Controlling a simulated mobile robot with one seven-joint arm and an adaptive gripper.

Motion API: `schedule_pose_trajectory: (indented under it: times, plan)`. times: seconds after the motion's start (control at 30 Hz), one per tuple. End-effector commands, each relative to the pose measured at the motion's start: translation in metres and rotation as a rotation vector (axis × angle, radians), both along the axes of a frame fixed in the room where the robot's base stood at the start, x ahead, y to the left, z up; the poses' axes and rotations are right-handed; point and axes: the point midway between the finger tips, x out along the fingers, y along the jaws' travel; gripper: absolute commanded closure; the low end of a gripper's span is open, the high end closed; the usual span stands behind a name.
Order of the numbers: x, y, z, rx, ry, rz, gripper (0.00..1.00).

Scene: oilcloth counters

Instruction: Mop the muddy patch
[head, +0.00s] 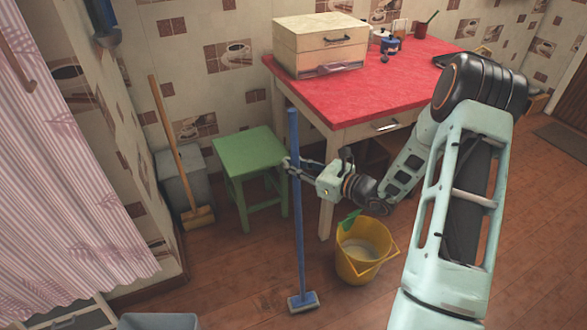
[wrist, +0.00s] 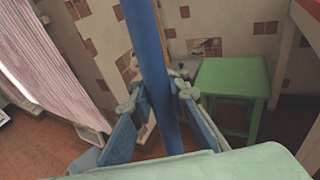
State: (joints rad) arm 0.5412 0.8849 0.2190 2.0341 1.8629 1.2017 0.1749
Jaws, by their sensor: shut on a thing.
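The blue-handled mop (head: 297,225) stands nearly upright on the brown floor, with its flat grey-blue head (head: 303,302) at the bottom. My gripper (head: 291,165) is shut on the upper part of its handle. In the wrist view the blue handle (wrist: 148,70) runs between my two fingers; the mop head is out of sight there. A faint dark muddy patch (head: 266,301) shows on the floor just left of the mop head. A yellow bucket (head: 362,270) with pale liquid stands to the right of the mop.
A green stool (head: 249,152) stands behind the mop. The red-topped table (head: 400,85) is behind my gripper. A wooden broom (head: 168,140) leans at the left wall near a grey bin (head: 184,175).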

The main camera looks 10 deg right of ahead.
Motion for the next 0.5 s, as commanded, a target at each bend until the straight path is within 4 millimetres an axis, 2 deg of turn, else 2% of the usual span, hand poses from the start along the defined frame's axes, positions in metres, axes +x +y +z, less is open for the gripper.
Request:
schedule_pose_trajectory:
  times: [0.27,0.5]
  plan:
    - [0.002,0.001,0.001,-0.001,-0.005,0.001,1.0]
    - [0.022,0.008,0.003,-0.001,-0.01,0.003,1.0]
